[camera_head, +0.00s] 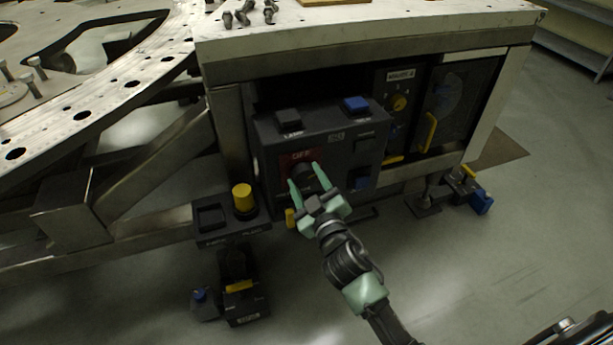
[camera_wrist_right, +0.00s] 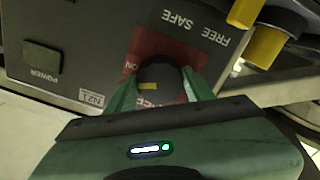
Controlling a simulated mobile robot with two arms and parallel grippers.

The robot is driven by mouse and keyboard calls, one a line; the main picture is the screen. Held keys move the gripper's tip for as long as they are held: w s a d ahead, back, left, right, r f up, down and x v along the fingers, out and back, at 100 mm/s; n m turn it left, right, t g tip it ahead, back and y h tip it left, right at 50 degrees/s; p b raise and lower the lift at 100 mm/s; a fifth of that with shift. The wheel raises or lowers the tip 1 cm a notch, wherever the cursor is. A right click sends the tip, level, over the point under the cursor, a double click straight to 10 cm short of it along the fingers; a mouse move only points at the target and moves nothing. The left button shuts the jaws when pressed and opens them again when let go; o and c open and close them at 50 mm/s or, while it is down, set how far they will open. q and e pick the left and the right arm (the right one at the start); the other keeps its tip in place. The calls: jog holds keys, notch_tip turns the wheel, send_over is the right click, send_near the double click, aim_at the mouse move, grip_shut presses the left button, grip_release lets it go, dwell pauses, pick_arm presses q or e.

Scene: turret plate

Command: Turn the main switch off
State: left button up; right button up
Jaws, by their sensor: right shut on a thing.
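The main switch is a dark round knob (camera_wrist_right: 160,78) on a red plate (camera_head: 296,160) marked OFF at the top, on the front of a dark control box (camera_head: 325,133). In the right wrist view the red plate (camera_wrist_right: 143,45) also carries the letters ON, and the knob has a small yellow mark. My right gripper (camera_head: 304,180) is shut on the knob, with one green finger on each side. The fingers and the knob hide part of the plate. My left gripper is not in view.
The box has a black button (camera_head: 288,117) and a blue button (camera_head: 355,104) on top. A yellow knob (camera_head: 243,197) stands on a block at the lower left. A panel with a yellow dial (camera_head: 397,102) and yellow handle (camera_head: 430,132) is at the right.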

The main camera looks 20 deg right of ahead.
jog(key=shift+n+p, duration=0.3)
jog(key=shift+n, duration=1.2)
jog(key=n+p, duration=0.1)
jog(key=n, duration=0.1)
jog(key=shift+n, duration=1.2)
jog(key=n, duration=0.3)
jog(key=shift+n+p, duration=0.3)
jog(key=shift+p, duration=0.1)
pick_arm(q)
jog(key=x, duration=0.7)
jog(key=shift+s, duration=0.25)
pick_arm(e)
jog(key=shift+n, duration=1.2)
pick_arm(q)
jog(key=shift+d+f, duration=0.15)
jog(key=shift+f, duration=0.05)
pick_arm(e)
jog(key=shift+n, duration=0.3)
jog(key=o, duration=1.4)
